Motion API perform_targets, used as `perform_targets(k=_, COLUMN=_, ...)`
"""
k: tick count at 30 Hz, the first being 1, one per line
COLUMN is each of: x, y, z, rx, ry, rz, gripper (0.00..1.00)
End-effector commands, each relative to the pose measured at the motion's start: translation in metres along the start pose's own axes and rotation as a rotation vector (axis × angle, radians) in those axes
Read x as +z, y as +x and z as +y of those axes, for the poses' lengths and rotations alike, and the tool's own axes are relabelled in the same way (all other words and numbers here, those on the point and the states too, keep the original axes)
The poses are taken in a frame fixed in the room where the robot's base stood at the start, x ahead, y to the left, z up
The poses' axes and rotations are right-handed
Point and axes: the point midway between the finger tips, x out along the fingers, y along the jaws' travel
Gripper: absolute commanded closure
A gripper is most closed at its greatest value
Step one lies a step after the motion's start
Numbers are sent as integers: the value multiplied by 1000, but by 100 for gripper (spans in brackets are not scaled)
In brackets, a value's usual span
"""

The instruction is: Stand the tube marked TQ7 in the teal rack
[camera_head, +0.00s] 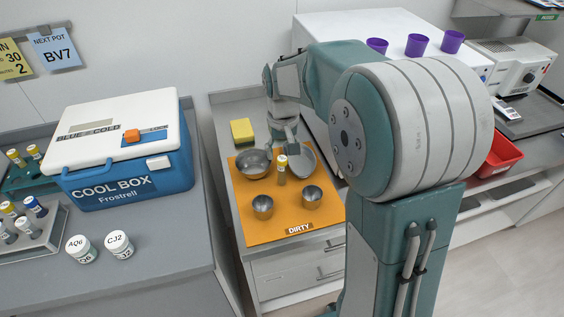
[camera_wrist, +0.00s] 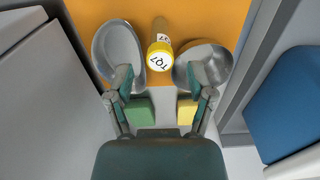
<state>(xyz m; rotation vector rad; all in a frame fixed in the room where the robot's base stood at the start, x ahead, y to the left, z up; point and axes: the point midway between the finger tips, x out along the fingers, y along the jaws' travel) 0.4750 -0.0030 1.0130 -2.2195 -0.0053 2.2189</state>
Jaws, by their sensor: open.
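The tube marked TQ7 (camera_wrist: 160,49) has a yellow cap and stands on the orange mat, between two metal bowls; it also shows in the head view (camera_head: 282,170). My gripper (camera_wrist: 159,84) is open and empty above the mat. Its fingers are spread on either side of the tube's line, with the tube ahead of them and apart from them. In the head view my gripper (camera_head: 289,137) is just behind the tube, partly hidden by my arm. The teal rack (camera_head: 14,184) is at the left edge, partly cut off, and holds yellow-capped tubes.
The orange mat (camera_head: 282,233), labelled DIRTY, also bears two small metal cups (camera_head: 262,207). A yellow sponge (camera_head: 242,131) lies behind it. The cool box (camera_head: 125,160), a grey tube rack (camera_head: 47,247) and two white-lidded pots (camera_head: 80,248) stand on the left counter. A gap separates the counters.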

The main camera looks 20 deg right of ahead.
Motion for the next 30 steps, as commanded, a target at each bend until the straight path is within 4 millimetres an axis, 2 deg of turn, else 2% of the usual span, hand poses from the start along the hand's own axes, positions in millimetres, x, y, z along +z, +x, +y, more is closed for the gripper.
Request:
perform_targets(k=3, x=-1, y=-26, z=0, rx=0, ry=0, rz=4, gripper=31)
perform_targets(k=7, x=-1, y=-49, z=0, rx=0, ry=0, rz=3, gripper=31)
perform_targets(k=13, x=0, y=-66, z=0, rx=0, ry=0, rz=1, gripper=31)
perform_targets(k=16, x=7, y=-74, z=0, rx=0, ry=0, rz=16, gripper=31)
perform_targets(k=20, x=35, y=-90, z=-1, rx=2, ry=0, rz=76, gripper=31)
perform_targets(k=24, x=73, y=-106, z=-2, rx=3, ry=0, rz=156, gripper=31)
perform_targets(k=30, x=128, y=-114, z=-3, rx=4, ry=-1, rz=269, gripper=31)
